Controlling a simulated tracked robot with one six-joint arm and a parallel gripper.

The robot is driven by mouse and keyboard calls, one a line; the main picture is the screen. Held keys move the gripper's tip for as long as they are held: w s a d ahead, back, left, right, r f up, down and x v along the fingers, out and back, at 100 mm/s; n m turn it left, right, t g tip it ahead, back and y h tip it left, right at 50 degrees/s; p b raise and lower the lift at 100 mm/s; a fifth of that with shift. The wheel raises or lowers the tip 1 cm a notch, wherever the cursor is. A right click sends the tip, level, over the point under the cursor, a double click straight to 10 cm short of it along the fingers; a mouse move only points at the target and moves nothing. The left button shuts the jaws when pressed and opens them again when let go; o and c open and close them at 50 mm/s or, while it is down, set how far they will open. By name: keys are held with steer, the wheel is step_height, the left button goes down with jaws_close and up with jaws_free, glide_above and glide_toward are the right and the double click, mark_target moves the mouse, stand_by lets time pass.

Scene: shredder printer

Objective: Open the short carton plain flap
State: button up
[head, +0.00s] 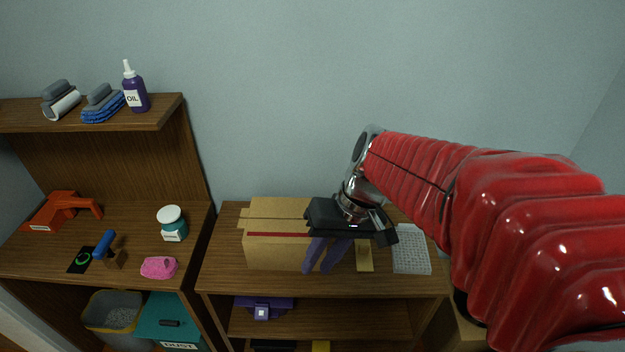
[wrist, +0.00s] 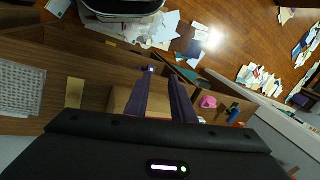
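The cardboard carton (head: 275,255) sits on the wooden shelf top, with a red stripe along its upper front edge. Its top panels (head: 275,208) look nearly flat, and a small cardboard edge (head: 243,218) juts out at its left end. I cannot tell which panel is the short plain flap. My gripper (head: 316,270) is in front of the carton's right part in the head view and hides that end. Its two purple fingers point down, stand apart and hold nothing visible. In the wrist view, the fingers (wrist: 161,72) are apart, with part of the carton (wrist: 121,99) behind them.
A white gridded tray (head: 411,250) and a tan strip (head: 364,256) lie right of the carton. A shelf unit at the left holds a white-lidded jar (head: 172,223), a pink sponge (head: 159,267) and an orange tool (head: 63,209). Papers (wrist: 155,32) litter the floor.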

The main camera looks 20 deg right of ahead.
steer(key=w+d+f+m+t+y, duration=0.35)
steer(key=w+d+f+y, duration=0.45)
steer(key=d, duration=0.3)
steer(key=w+d+f+m+t, duration=0.1)
steer(key=d+f+m+t, duration=0.1)
steer(key=d, duration=0.5)
steer(key=w+d+f+m+t+y, duration=0.1)
steer(key=d+f+m+t, duration=0.1)
steer(key=d+f+t, duration=0.2)
steer(key=d+t, duration=0.2)
steer(key=d, duration=0.1)
steer(key=x, duration=1.3)
steer(key=shift+w, duration=0.4)
steer(key=shift+a, duration=0.15)
jaws_close()
